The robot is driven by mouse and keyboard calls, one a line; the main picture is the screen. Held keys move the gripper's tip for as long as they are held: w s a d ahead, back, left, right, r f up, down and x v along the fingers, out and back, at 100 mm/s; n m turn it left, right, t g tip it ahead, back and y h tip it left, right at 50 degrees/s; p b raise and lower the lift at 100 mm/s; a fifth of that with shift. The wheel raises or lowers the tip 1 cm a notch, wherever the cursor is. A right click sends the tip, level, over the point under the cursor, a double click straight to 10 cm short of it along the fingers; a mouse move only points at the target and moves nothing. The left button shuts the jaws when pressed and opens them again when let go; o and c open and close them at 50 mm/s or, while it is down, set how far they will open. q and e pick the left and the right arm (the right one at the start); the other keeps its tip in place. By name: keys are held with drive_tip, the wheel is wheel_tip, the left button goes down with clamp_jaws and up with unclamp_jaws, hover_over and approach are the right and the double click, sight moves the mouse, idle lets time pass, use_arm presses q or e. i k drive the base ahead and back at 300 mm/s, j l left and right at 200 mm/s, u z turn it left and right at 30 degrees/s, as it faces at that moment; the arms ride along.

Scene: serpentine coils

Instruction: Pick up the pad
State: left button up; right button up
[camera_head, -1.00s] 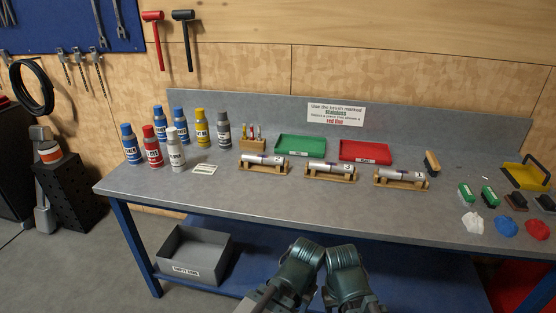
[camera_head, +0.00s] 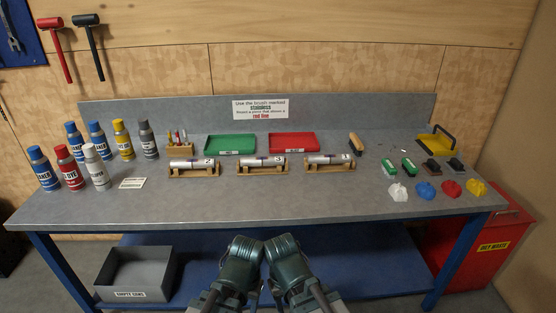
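No single thing is marked as the pad. Pad-like blocks lie at the right of the bench: two green-and-white blocks, the left one (camera_head: 389,167) and the right one (camera_head: 410,167), and two dark blocks, a brown-edged one (camera_head: 431,171) and a greyish one (camera_head: 456,165). They lie apart from one another on the bench top. Parts of my two arms show at the bottom middle, in front of the bench and well short of the blocks. No gripper fingers show on either arm.
On the grey bench (camera_head: 210,208) stand several spray cans (camera_head: 97,166), a green tray (camera_head: 230,144), a red tray (camera_head: 293,142), cylinders on wooden cradles (camera_head: 262,172), a brush (camera_head: 356,143), crumpled cloths (camera_head: 425,190) and a yellow carrier (camera_head: 435,144). A red waste bin (camera_head: 480,248) stands at right.

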sight(432, 166)
drive_tip(key=z, duration=1.35)
